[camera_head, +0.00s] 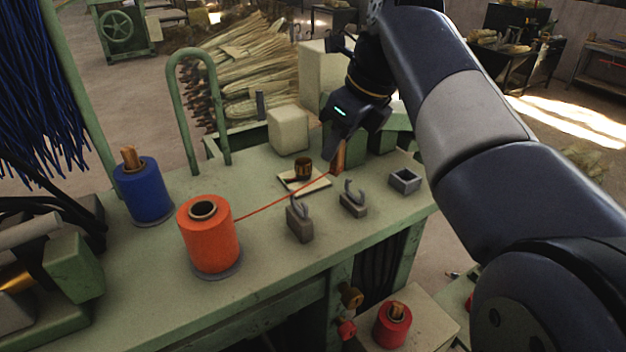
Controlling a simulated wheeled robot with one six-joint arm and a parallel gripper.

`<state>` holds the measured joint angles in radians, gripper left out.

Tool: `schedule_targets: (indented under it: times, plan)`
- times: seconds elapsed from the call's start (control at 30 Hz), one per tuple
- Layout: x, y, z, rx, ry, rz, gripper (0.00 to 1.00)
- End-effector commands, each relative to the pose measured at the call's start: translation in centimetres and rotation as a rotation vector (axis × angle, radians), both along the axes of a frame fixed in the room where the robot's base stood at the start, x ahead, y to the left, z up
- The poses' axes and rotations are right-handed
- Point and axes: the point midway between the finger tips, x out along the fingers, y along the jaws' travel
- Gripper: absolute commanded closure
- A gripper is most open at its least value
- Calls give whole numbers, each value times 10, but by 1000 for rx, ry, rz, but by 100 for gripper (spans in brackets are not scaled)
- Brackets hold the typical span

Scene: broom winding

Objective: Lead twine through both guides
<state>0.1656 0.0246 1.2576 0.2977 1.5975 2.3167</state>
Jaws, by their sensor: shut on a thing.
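An orange twine spool (209,240) stands on the green bench. Its orange twine (270,205) runs taut up and right to my gripper. My gripper (337,150) is shut on a small brown piece (338,158) at the twine's end, above the back of the bench; the fingers partly hide the grip. Two hook-shaped guides on grey blocks stand in front of the gripper: the left guide (300,223) and the right guide (353,205). In this view the twine passes just above and behind the left guide's hook, and does not reach the right guide.
A small brown cup (303,168) stands on a pale plate behind the guides. A grey square socket (405,181) is at the right edge. A blue spool (143,190) and a green hoop (198,110) stand at left. A cream block (288,130) is behind.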

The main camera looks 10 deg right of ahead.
Motion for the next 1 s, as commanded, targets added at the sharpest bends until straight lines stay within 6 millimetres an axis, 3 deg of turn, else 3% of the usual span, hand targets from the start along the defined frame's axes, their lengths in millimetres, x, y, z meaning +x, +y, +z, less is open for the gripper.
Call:
schedule_targets:
  times: [0.63,1.0]
  plan:
    - [0,0,-41,0,1,0,100]
    - [0,0,-22,0,0,0,100]
